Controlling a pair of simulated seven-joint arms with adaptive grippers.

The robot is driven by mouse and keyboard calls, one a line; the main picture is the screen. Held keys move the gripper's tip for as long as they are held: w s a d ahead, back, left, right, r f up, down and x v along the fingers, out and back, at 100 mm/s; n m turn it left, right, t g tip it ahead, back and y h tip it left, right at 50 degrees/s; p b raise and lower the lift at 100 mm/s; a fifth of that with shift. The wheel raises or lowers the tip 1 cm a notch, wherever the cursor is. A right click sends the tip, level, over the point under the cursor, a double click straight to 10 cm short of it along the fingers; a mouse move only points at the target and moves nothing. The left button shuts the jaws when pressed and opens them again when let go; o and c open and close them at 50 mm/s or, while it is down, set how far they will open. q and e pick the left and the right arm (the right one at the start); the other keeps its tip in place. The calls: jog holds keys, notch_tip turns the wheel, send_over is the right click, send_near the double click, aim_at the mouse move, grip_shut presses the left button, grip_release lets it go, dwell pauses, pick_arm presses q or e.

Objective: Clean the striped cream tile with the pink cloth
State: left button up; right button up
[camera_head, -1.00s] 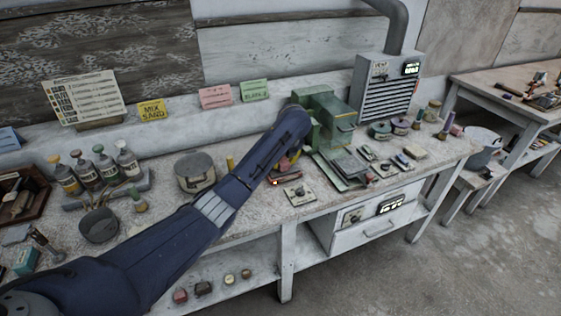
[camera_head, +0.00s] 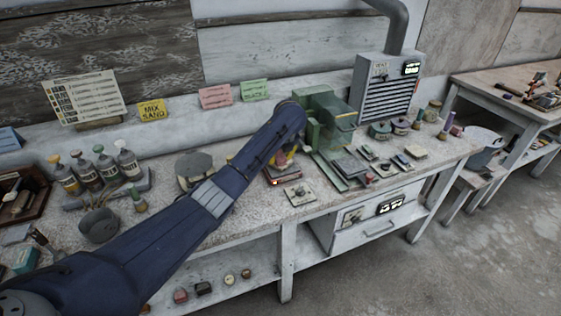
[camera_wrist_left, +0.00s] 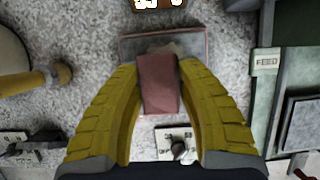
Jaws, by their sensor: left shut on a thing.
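My left gripper (camera_wrist_left: 160,70) has yellow ribbed fingers, shut on a dull reddish-pink folded piece, the pink cloth (camera_wrist_left: 160,88). The cloth overlaps a flat slab with a reddish rim and greyish top (camera_wrist_left: 134,44) on the bench. I cannot tell whether the cloth presses on it. No cream stripes can be made out there, so I cannot tell if it is the tile. In the head view my left gripper (camera_head: 284,158) is mostly hidden behind my forearm, above a reddish flat thing (camera_head: 284,181). My right gripper is not in view.
A small pale plate with a knob (camera_head: 299,194) lies just in front. The green machine (camera_head: 325,120) and dark slabs (camera_head: 350,166) stand close on the right. A round lidded pot (camera_head: 190,165) and bottles (camera_head: 104,167) are on the left.

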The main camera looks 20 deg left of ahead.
aim_at(283, 164)
pick_arm(q)
jog(key=shift+s, duration=0.1)
jog(key=shift+s+d, duration=1.3)
jog(key=shift+s, duration=0.25)
jog(key=shift+w+a, duration=0.8)
jog(key=shift+w, duration=0.2)
jog(key=shift+w+a+f, duration=0.1)
jog(key=shift+w+a, duration=0.4)
jog(key=shift+w, duration=0.15)
jog(key=shift+s+d+r, duration=0.65)
jog(key=shift+s+r, duration=0.05)
jog(key=shift+s, duration=0.1)
